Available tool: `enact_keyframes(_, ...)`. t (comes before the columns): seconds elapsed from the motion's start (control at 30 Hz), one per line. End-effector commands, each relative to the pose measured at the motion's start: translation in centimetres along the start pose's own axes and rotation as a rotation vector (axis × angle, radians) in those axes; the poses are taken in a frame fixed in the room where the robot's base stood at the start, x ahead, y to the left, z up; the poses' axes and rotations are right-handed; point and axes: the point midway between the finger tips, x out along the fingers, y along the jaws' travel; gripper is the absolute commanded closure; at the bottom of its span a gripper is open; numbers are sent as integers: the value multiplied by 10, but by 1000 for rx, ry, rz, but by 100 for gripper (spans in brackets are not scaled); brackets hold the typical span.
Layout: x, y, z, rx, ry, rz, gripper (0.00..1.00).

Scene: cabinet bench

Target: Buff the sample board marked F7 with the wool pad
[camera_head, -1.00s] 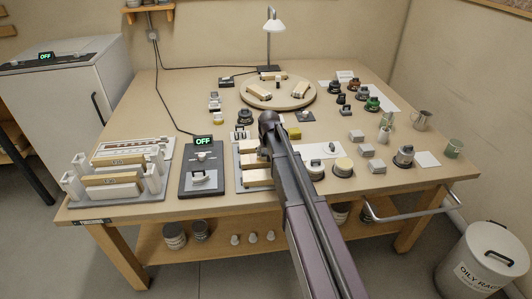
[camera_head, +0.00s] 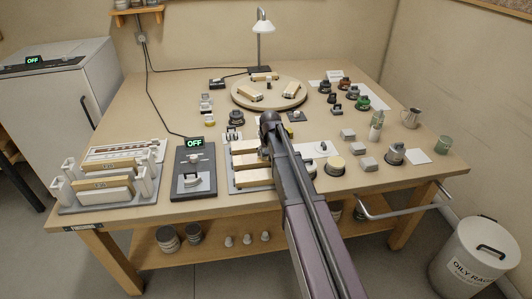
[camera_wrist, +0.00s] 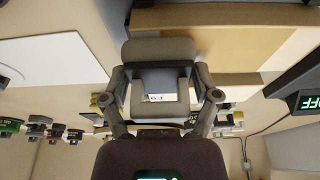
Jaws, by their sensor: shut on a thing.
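In the wrist view my gripper (camera_wrist: 165,100) is shut on a grey block-like piece (camera_wrist: 160,50) with a small pale label; I cannot tell surely whether it is the wool pad. In the head view my arm hides the fingers and the held piece. Pale wooden boards (camera_head: 247,161) lie in a grey tray just left of my arm, their right ends partly hidden. More boards stand in a white rack (camera_head: 103,182) at the front left, and several lie on a round turntable (camera_head: 290,104) at the back. No F7 mark is readable.
A dark device reading OFF (camera_head: 194,181) stands left of the tray. A lamp (camera_head: 263,30) is at the back. An oily-rag bin (camera_head: 475,258) stands on the floor at right.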

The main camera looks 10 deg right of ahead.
Motion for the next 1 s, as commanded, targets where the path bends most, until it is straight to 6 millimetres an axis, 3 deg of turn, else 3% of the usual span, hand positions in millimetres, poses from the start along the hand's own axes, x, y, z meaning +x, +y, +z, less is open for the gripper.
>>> enact_keyframes(0.57,-1,-1,0,0,-1,1,59)
enact_keyframes(1.0,1,-27,0,0,-1,0,59)
